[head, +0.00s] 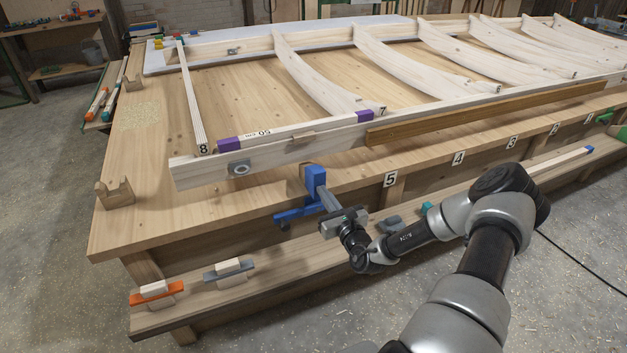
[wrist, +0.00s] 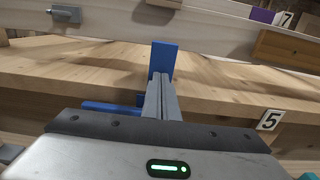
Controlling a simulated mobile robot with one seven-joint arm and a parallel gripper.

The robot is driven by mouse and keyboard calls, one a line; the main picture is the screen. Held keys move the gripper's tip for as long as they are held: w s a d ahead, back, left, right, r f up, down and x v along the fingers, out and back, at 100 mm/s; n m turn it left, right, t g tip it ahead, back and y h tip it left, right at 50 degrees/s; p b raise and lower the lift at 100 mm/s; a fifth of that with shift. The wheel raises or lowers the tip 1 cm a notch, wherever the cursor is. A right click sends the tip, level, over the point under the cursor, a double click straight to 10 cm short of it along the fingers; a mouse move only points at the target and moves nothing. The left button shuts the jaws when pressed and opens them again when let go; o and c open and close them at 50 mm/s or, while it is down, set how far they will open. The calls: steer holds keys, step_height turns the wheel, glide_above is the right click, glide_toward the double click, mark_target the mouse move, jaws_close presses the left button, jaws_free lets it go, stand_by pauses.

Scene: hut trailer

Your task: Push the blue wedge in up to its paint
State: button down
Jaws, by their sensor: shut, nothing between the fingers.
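A blue upright block (head: 315,181) stands at the bench's front edge, under the pale frame's near rail. It also shows as a flat blue face in the wrist view (wrist: 164,58). A blue bar (head: 300,213) extends low and left of it, also seen in the wrist view (wrist: 110,107). I cannot tell which blue part is the wedge, or see a paint line. My gripper (head: 324,197) is shut and empty, its grey fingers pointing at the upright block. In the wrist view the fingertips (wrist: 161,84) overlap its lower part; contact cannot be told.
The ribbed wooden frame (head: 205,172) lies on the bench (head: 150,190), with a small wooden piece (head: 302,138) on its near rail. A brown plank (head: 480,116) lies to the right. Orange (head: 150,299) and grey (head: 229,275) pieces with wooden blocks sit on the lower shelf.

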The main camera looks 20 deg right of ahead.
mark_target(320, 174)
steer(key=shift+w, duration=0.15)
steer(key=shift+w+a, duration=0.1)
steer(key=shift+w, duration=1.2)
steer(key=shift+s, duration=0.1)
steer(key=s+r+p, duration=0.4)
steer(key=r+p, duration=0.1)
steer(key=p, duration=0.2)
steer(key=shift+s+r, duration=0.1)
steer(key=shift+s, duration=0.3)
